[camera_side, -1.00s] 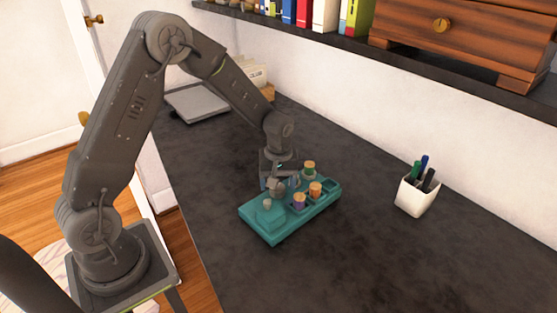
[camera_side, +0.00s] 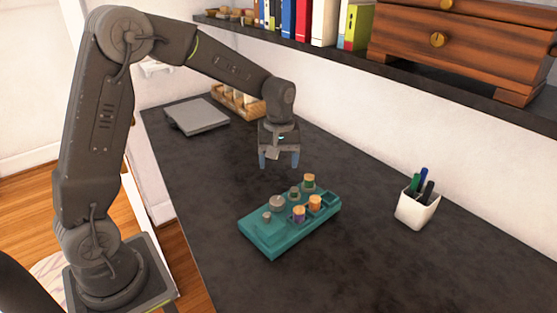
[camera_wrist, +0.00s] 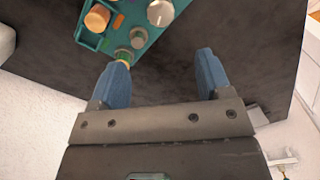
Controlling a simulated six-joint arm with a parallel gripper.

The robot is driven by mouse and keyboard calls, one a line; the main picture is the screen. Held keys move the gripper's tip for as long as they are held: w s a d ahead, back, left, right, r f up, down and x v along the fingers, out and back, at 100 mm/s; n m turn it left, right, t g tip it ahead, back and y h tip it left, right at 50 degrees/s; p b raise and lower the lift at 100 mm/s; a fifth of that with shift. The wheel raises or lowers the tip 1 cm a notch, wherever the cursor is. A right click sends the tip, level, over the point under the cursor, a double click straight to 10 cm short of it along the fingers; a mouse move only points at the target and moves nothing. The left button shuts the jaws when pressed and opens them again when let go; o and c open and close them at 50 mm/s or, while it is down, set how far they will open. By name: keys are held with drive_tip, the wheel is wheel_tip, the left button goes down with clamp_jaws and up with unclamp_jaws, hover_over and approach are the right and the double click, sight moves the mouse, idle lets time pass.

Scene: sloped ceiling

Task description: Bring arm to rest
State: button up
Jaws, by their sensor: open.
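My gripper (camera_side: 279,160) hangs above the dark desk, behind and above the teal tray, with its blue fingers spread and nothing between them. In the wrist view the open gripper (camera_wrist: 160,75) shows bare desk between its fingertips. The teal tray (camera_side: 268,239) lies on the desk and holds several small pieces. An orange-topped piece (camera_side: 315,202), a purple-sided piece (camera_side: 299,214), a green-sided piece (camera_side: 309,181) and grey knobs (camera_side: 277,202) stand in it. Part of the tray (camera_wrist: 93,38) shows at the top of the wrist view.
A white pen cup (camera_side: 417,208) stands to the right of the tray. A grey closed laptop-like slab (camera_side: 198,117) and a wooden box (camera_side: 235,103) lie at the back left. A shelf with books (camera_side: 305,22) and a wooden drawer chest (camera_side: 460,45) runs along the wall.

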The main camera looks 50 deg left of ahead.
drive_tip(key=s+d+r+m+t, duration=0.3)
drive_tip(key=s+r+m, duration=0.2)
drive_tip(key=s, duration=0.6)
drive_tip(key=s+d+r+m+t, duration=0.2)
drive_tip(key=s+d+r+m, duration=0.2)
drive_tip(key=s, duration=0.7)
wheel_tip(320, 180, up, 3)
drive_tip(key=shift+d+f+m+t, duration=0.25)
drive_tip(key=shift+m+t, duration=0.15)
drive_tip(key=shift+m, duration=0.6)
drive_tip(key=shift+r, duration=0.1)
drive_tip(key=g, duration=0.6)
hover_over(277, 200)
wheel_tip(277, 200, down, 12)
drive_tip(key=f, duration=0.1)
wheel_tip(277, 200, down, 12)
drive_tip(key=shift+s+f, duration=0.1)
drive_tip(key=shift+f, duration=0.15)
